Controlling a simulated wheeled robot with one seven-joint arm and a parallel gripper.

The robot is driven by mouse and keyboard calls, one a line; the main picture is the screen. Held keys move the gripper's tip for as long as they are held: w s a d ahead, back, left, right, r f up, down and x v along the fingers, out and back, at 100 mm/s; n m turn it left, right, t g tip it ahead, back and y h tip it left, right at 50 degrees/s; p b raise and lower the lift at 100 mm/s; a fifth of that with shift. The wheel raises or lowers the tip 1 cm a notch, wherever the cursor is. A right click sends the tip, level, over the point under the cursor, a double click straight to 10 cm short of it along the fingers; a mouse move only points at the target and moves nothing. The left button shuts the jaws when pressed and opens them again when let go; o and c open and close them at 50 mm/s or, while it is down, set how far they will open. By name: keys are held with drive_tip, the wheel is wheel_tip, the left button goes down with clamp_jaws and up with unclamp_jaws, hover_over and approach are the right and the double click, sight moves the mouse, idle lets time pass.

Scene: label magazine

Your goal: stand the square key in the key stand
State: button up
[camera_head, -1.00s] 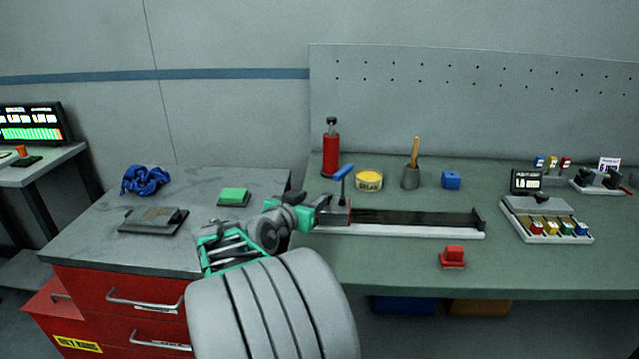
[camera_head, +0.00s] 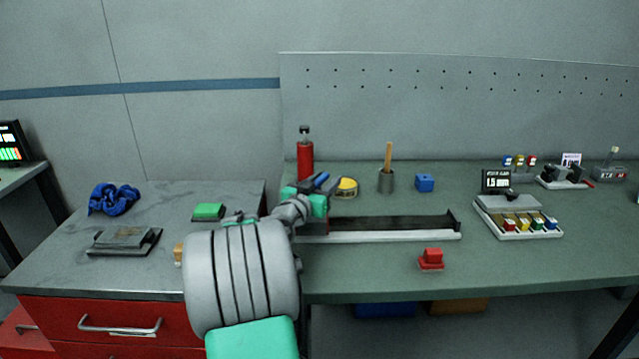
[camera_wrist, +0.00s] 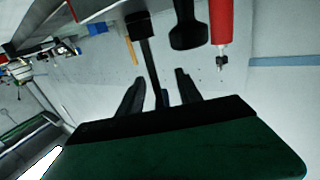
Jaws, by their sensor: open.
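The square key appears to be the blue T-handled tool (camera_head: 321,181) at the left end of the long dark magazine track (camera_head: 390,224). My gripper (camera_head: 318,190) is open at this handle and hides most of the shaft. A dark upright bar (camera_wrist: 150,60) shows just beyond the fingers. I cannot make out the key stand for sure.
A red bottle (camera_head: 305,160), yellow tin (camera_head: 347,188) and grey pot (camera_head: 386,181) stand behind the track. A red block (camera_head: 431,259) lies in front, a blue block (camera_head: 424,183) behind. A tan block (camera_head: 178,253) is partly behind my arm. The right front bench is clear.

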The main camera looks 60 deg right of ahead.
drive_tip(key=shift+c, duration=0.3)
clamp_jaws()
idle(0.4)
